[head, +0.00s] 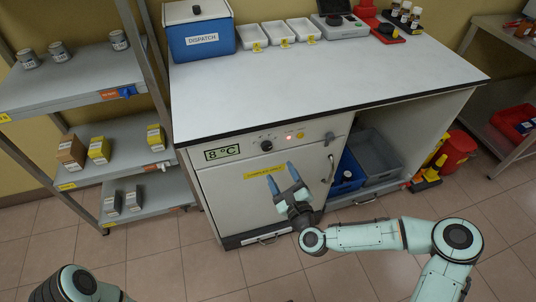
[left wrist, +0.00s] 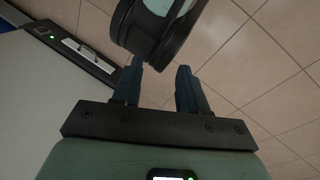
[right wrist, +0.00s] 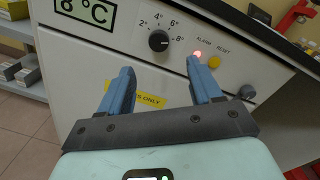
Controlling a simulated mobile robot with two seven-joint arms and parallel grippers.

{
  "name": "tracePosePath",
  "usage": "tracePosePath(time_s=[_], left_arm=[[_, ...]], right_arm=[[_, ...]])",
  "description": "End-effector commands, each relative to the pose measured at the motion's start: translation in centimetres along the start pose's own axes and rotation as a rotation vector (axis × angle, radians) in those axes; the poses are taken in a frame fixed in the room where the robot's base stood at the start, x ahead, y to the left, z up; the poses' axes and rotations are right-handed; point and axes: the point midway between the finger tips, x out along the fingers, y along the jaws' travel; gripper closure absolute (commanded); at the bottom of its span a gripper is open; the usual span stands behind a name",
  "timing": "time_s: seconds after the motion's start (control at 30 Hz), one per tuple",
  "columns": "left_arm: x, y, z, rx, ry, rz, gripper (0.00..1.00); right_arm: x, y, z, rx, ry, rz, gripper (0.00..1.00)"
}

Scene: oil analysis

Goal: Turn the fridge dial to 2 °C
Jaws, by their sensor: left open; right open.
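The black fridge dial (head: 267,146) sits on the panel at the top of the white fridge (head: 232,190). In the right wrist view the dial (right wrist: 159,41) has 2°, 4°, 6° and 8° marks around it; its exact pointing is too small to be sure of. The display (right wrist: 86,11) to its left reads 8 °C. My right gripper (head: 283,179) is open and empty, in front of the fridge door below the dial. In the right wrist view its fingers (right wrist: 160,70) point up at the panel, apart from the dial. My left gripper (left wrist: 158,70) is open and empty over the floor.
A red alarm light (right wrist: 197,54) glows right of the dial, beside a yellow reset button (right wrist: 214,62). The counter (head: 320,75) overhangs the panel. Shelves (head: 75,90) stand left.

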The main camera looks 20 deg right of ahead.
Motion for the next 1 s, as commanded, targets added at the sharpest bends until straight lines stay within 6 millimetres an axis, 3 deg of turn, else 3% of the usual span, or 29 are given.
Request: tracePosePath(time_s=[0.2,0.4,0.6,0.9,0.93,1.0], left_arm=[[1.2,-0.5,-1.6,-0.005,0.046,-0.004,0.57],[1.9,-0.8,-2.8,-0.008,0.077,-0.006,0.57],[2.2,-0.9,-3.4,-0.009,0.095,-0.007,0.57],[2.2,-0.9,-3.4,-0.009,0.097,-0.007,0.57],[2.2,-0.9,-3.4,-0.009,0.097,-0.007,0.57],[2.2,-0.9,-3.4,-0.009,0.097,-0.007,0.57]], right_arm=[[4.9,0.2,-0.2,-0.001,0.0,0.001,0.36],[8.4,0.2,-0.2,0.0,0.001,0.003,0.36],[10.0,0.2,-0.1,-0.002,0.001,0.004,0.36],[10.3,0.2,-0.1,-0.003,0.001,0.005,0.36],[10.3,0.2,-0.1,-0.003,0.001,0.005,0.39],[10.3,0.2,-0.1,-0.003,0.001,0.005,0.62]])
